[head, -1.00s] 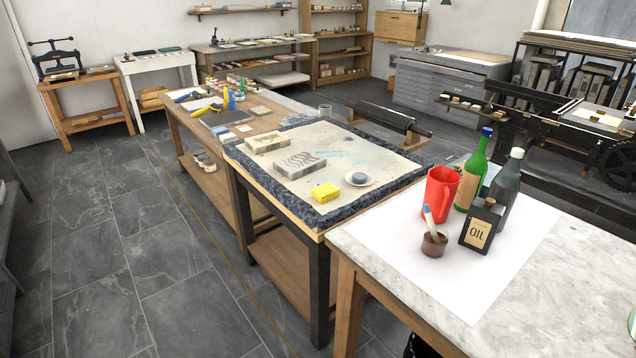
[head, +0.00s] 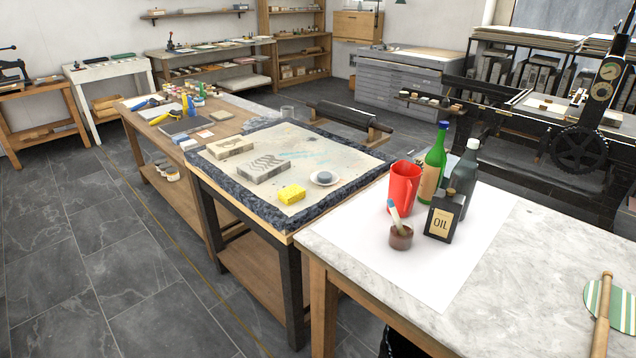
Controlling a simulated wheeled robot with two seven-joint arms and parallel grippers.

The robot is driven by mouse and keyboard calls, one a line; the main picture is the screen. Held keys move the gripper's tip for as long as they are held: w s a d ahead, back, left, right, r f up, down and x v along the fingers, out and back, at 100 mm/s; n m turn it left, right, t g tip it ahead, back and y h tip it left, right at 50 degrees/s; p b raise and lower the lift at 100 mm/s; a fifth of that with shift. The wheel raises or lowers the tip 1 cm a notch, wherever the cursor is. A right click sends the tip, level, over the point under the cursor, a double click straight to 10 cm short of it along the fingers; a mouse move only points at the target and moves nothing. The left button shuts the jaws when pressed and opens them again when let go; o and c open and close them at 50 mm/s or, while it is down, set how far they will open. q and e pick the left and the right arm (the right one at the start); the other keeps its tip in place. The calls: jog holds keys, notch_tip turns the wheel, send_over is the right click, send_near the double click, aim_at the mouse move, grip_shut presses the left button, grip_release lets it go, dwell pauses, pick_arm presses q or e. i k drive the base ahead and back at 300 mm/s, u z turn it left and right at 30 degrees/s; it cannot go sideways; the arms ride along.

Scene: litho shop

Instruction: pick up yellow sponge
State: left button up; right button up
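The yellow sponge (head: 291,194) lies on the pale stone-topped work table (head: 330,152), near its front edge. It sits in front of a printed block (head: 263,169) and to the left of a small white dish (head: 324,178) with a grey piece in it. Nothing covers the sponge. Neither of my grippers shows in the head view.
The marble table (head: 540,262) at front right holds a red jug (head: 404,187), a green bottle (head: 432,163), a dark grey bottle (head: 463,175), an oil can (head: 442,216) and a brush pot (head: 400,236). Open tiled floor (head: 75,240) lies at the left.

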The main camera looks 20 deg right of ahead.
aim_at(289, 196)
jog(key=z, duration=0.55)
jog(key=k, duration=1.2)
jog(key=u, duration=0.5)
jog(key=i, duration=1.45)
jog(key=z, duration=0.2)
